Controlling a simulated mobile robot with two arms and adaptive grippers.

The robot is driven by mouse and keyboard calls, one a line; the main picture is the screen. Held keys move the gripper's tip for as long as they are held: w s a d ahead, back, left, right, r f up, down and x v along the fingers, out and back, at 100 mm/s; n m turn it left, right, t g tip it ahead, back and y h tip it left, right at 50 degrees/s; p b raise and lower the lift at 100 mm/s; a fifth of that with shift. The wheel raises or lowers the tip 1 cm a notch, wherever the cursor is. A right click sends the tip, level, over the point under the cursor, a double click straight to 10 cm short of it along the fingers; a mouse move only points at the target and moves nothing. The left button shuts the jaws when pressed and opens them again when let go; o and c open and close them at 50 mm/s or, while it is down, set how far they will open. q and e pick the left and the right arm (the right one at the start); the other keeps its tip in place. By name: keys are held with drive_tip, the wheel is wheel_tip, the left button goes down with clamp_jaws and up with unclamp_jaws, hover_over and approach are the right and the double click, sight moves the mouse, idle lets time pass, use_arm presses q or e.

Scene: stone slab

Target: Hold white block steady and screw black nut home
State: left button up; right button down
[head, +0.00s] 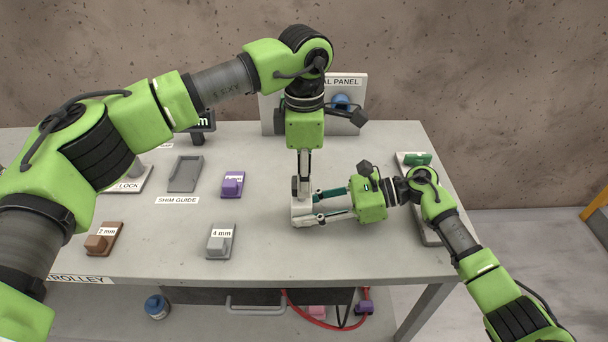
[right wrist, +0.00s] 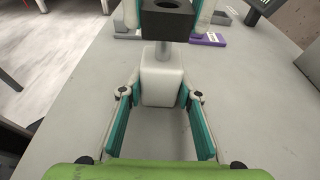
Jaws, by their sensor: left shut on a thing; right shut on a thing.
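The white block (right wrist: 162,80) stands upright on the table, with a pale post (right wrist: 165,50) rising from its top. It also shows in the head view (head: 300,213). My right gripper (head: 317,205) comes in level from the right and is shut on the block, one teal-padded finger at each side. The black nut (right wrist: 167,22), a square piece with a round hole, sits above the block at the post's upper end. My left gripper (head: 303,178) points straight down and is shut on the nut from above. How far the post enters the nut is hidden.
Left on the table are a purple block (head: 232,185), a grey 4 mm block (head: 219,242), a brown 2 mm block (head: 101,241) and a grey shim guide (head: 186,175). A panel (head: 273,100) stands behind my left gripper. A tray with a green piece (head: 417,158) lies at right.

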sight(302, 206)
use_arm(q)
drive_tip(key=shift+f, duration=0.15)
drive_tip(key=shift+f, duration=0.7)
drive_tip(key=shift+f, duration=0.3)
idle(0.5)
drive_tip(key=shift+f, duration=0.15)
idle(0.4)
drive_tip(key=shift+m, duration=0.7)
drive_tip(key=shift+m, duration=1.5)
drive_tip(key=shift+s+m, duration=0.15)
drive_tip(key=shift+m, duration=2.15)
